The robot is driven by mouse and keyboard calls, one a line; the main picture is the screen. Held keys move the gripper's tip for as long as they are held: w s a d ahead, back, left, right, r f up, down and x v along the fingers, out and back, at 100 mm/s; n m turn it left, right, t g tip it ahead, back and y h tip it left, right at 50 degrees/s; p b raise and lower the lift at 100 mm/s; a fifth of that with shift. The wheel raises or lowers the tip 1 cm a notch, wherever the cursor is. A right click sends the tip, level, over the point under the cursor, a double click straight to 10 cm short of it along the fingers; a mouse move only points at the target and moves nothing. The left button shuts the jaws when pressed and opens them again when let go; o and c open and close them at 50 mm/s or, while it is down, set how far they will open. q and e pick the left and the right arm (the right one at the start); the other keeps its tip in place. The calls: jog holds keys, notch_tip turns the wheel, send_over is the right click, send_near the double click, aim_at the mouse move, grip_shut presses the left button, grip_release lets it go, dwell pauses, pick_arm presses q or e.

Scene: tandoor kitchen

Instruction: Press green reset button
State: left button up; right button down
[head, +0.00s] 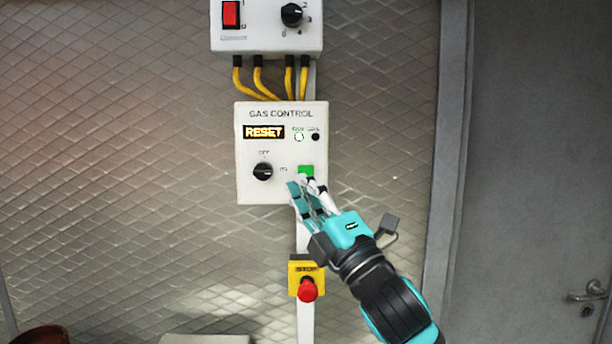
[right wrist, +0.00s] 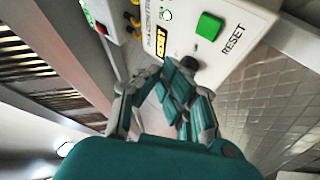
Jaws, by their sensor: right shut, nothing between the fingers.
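The green reset button (head: 306,171) is a small square at the lower right of the white gas control box (head: 246,190) on the wall. In the right wrist view the button (right wrist: 209,26) is uncovered, beside the word RESET. My right gripper (head: 305,184) is shut and empty, with its fingertips just below the button in the head view. In the right wrist view its fingers (right wrist: 172,82) point at the box, a little off the button. I cannot tell whether they touch the box. My left gripper is not in view.
A black knob (head: 263,171) sits left of the button, under a lit RESET sign (head: 264,132). A red stop button (head: 308,290) on a yellow box is below, close to my right arm. An upper box has a red switch (head: 231,14). A grey door (head: 530,150) stands right.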

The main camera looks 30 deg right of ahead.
aim_at(306, 173)
jog(key=shift+w+d, duration=0.5)
jog(key=shift+w, duration=0.35)
jog(key=shift+w+d, duration=0.5)
jog(key=shift+w, duration=0.3)
jog(key=shift+w+d, duration=0.5)
jog(key=shift+w, duration=0.35)
jog(key=shift+w+d, duration=0.1)
jog(key=shift+w, duration=0.05)
jog(key=shift+w+d, duration=0.15)
jog(key=shift+w, duration=0.05)
jog(key=shift+w+d+p, duration=0.25)
jog(key=shift+w+p, duration=0.1)
jog(key=shift+s+a, duration=0.1)
dwell(0.5)
jog(key=shift+s+a, duration=0.35)
jog(key=shift+s, duration=0.25)
